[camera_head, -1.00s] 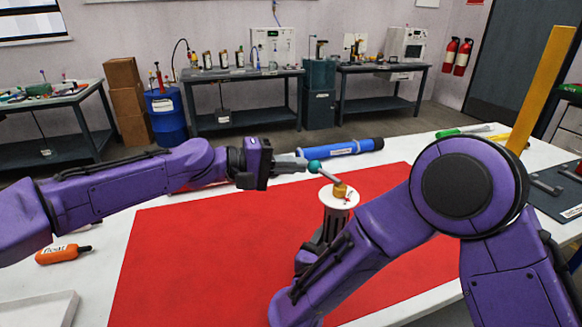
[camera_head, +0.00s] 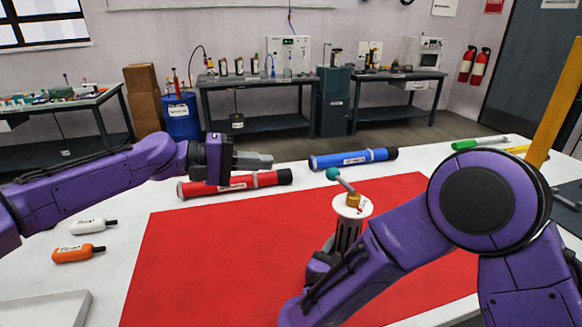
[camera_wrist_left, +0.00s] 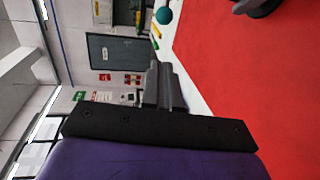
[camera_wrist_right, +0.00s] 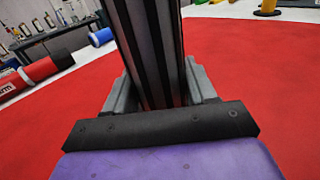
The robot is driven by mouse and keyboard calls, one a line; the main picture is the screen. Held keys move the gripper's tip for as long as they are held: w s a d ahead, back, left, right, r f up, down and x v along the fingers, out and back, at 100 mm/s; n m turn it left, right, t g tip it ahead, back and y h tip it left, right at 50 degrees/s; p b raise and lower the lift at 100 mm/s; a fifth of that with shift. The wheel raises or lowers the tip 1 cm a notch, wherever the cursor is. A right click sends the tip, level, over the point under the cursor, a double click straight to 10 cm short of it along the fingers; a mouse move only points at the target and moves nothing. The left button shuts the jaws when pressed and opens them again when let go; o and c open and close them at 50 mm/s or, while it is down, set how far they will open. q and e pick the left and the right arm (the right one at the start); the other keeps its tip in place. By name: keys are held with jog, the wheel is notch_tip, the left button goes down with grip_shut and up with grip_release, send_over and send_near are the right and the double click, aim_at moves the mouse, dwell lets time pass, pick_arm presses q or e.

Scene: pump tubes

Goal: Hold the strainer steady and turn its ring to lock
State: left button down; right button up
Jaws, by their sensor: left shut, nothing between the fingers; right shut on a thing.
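The strainer (camera_head: 349,233) stands upright on the red mat (camera_head: 210,260), with a white top, a brass fitting and a lever ending in a teal ball (camera_head: 333,174). My right gripper (camera_wrist_right: 160,95) is shut on the strainer's dark ribbed body, which fills the right wrist view (camera_wrist_right: 150,45). Its fingers are mostly hidden by my arm in the head view. My left gripper (camera_head: 268,160) is shut and empty, left of the teal ball and apart from it. In the left wrist view, the teal ball (camera_wrist_left: 164,15) shows beyond the fingers. The ring cannot be told clearly.
A red tube (camera_head: 235,184) lies behind the left gripper and a blue tube (camera_head: 352,158) lies behind the strainer. White (camera_head: 93,226) and orange (camera_head: 78,253) bottles lie at the left, near a white tray (camera_head: 45,308). The red mat's left part is clear.

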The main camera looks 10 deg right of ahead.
pick_arm(q)
jog(key=v, duration=0.2)
jog(key=shift+w+a, duration=0.3)
jog(key=shift+a, duration=0.1)
pick_arm(e)
jog(key=o, duration=1.5)
pick_arm(q)
jog(key=shift+r, duration=0.1)
